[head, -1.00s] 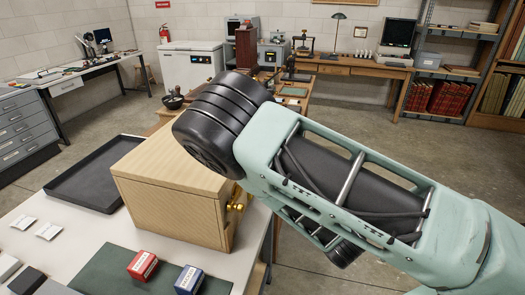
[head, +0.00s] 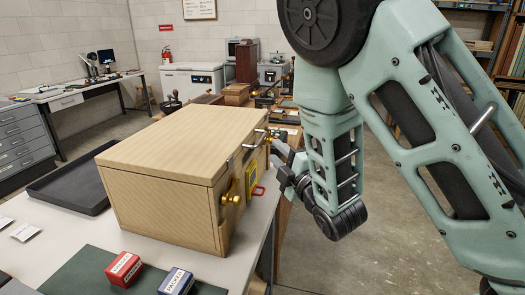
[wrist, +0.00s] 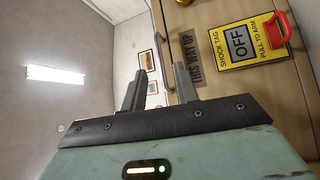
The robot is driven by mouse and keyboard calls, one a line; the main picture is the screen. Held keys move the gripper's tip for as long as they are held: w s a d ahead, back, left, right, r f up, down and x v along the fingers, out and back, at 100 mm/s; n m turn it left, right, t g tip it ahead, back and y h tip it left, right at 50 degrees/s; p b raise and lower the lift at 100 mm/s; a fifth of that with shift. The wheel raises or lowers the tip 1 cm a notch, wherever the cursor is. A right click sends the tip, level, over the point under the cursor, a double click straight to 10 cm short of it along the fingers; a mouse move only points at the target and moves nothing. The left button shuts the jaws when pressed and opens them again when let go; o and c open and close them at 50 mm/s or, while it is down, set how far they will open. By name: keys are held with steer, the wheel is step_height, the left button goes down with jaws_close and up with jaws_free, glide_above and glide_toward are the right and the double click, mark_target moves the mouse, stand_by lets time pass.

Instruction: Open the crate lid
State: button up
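The pale wooden crate (head: 155,205) stands on the table with its flat lid (head: 185,137) shut. A brass knob (head: 231,199) sits near the close end of its right-hand face. A yellow shock tag (head: 251,180) reading OFF, with a red pull tab (head: 259,191), is on that face; the tag also fills the wrist view's upper right (wrist: 240,45). My gripper (head: 254,139) is at the far part of that face, near the lid edge.
A black tray (head: 72,185) lies left of the crate. A red box (head: 124,269) and a blue box (head: 177,282) sit on a dark green mat (head: 85,272) in front. Open floor (head: 390,245) lies right of the table. Benches with equipment stand behind.

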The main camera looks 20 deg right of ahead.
mark_target(262, 138)
steer(key=p+x, duration=0.2)
steer(key=x, duration=0.6)
steer(key=shift+w, duration=0.2)
steer(key=shift+r, duration=0.1)
jaws_close()
